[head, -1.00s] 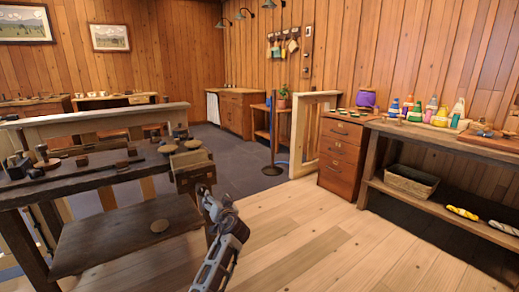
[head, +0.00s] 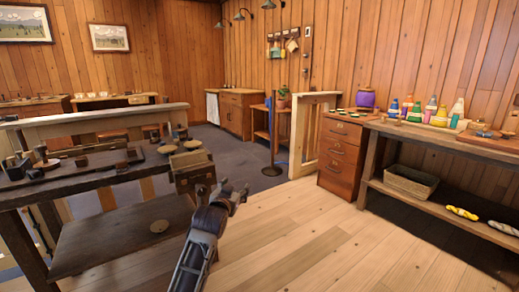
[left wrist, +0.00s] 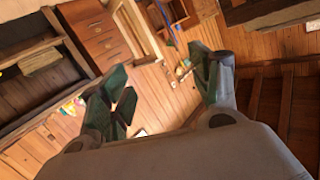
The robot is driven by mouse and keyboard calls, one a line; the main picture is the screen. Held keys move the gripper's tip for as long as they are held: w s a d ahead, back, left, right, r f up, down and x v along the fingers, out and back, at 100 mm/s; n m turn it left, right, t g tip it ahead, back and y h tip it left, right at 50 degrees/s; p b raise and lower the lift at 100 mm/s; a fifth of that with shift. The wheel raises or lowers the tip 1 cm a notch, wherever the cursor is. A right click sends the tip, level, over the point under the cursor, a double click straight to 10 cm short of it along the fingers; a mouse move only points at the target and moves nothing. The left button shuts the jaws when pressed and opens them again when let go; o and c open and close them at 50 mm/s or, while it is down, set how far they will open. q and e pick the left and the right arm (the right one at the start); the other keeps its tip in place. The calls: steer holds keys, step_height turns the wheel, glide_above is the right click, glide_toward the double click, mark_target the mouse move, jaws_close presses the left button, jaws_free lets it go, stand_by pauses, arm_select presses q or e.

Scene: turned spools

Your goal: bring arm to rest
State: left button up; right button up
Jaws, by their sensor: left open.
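My left gripper (head: 235,194) is at the lower middle of the head view, on the dark arm that comes up from the bottom edge. It hangs over the pale plank floor, just right of the dark workbench (head: 88,181). In the left wrist view its two green-padded fingers (left wrist: 163,88) stand wide apart with nothing between them. No part of my right gripper shows.
A small wooden box (head: 193,178) with round tops above it sits at the workbench's right corner, close to my left gripper. A drawer cabinet (head: 340,153) and a long side table (head: 440,136) with bottles stand right. The floor (head: 300,240) between is clear.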

arm_select(q)
steer(key=s+a+f+n+g+h+p, duration=0.1)
steer(key=s+f+g, duration=0.8)
steer(key=s+f, duration=2.9)
steer(key=s+a+n+h, duration=0.1)
steer(key=s+a, duration=0.1)
steer(key=s, duration=0.1)
steer(key=shift+f, duration=0.4)
arm_select(e)
steer(key=shift+d+f, duration=0.1)
arm_select(q)
steer(key=p, duration=0.2)
steer(key=shift+s+a+f+p, duration=0.2)
steer(key=shift+s+a+p, duration=0.05)
steer(key=shift+p, duration=0.1)
arm_select(e)
steer(key=shift+s+d+f, duration=0.2)
steer(key=shift+d, duration=0.05)
